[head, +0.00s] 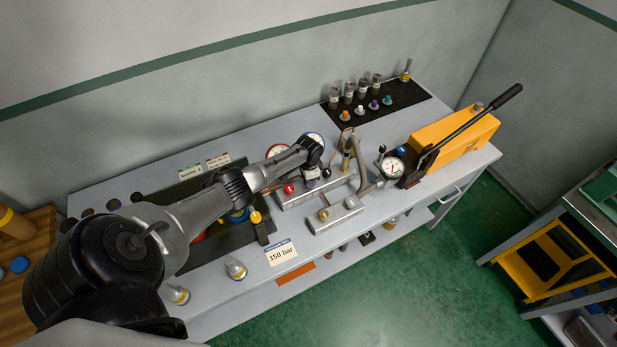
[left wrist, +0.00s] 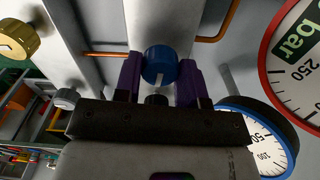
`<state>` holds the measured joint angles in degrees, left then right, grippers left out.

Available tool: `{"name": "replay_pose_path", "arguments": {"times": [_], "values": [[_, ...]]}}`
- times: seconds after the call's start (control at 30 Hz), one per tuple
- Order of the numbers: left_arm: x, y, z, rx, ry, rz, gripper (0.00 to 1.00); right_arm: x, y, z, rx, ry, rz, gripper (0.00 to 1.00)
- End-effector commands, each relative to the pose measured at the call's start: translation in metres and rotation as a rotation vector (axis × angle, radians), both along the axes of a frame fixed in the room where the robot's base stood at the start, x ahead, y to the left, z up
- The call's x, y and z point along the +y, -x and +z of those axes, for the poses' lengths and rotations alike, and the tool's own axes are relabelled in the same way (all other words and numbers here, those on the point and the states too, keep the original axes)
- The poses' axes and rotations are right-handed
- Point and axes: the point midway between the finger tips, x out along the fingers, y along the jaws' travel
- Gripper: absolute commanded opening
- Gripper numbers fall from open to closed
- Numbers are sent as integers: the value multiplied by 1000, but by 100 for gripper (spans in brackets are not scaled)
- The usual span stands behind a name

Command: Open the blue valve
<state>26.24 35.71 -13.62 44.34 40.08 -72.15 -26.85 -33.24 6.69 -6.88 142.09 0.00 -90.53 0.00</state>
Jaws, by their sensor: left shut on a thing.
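The blue valve (left wrist: 159,61) is a round blue knob on a grey block in the left wrist view. My left gripper (left wrist: 158,82) has one purple finger on each side of the knob and is shut on it. In the head view my left gripper (head: 318,174) reaches in over the manifold behind the red knob (head: 289,188), and its wrist hides the blue valve. My right gripper is in neither view.
A red-rimmed gauge (left wrist: 297,62) and a blue-rimmed gauge (left wrist: 262,137) sit close to the left gripper. A copper pipe (left wrist: 222,28) runs beside the valve. A yellow pump (head: 455,138) with a long black lever stands at the right. A "150 bar" card (head: 282,252) lies in front.

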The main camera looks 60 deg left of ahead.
Motion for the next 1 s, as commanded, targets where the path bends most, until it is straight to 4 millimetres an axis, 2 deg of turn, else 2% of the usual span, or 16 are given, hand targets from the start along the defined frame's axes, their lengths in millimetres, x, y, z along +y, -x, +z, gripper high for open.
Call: {"name": "replay_pose_path", "arguments": {"times": [0.47, 0.5, 0.7, 0.77, 1.0], "values": [[0, -1, 1, 0, 1, 12, 14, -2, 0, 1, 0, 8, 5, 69], [0, -1, 1, 0, 1, 12, 39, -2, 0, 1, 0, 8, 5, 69], [0, 0, 1, 0, 0, 12, 58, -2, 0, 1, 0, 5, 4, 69], [0, 0, 1, 0, 0, 12, 63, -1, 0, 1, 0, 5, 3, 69], [0, 0, 1, 0, 0, 11, 63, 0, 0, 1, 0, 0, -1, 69]]}}
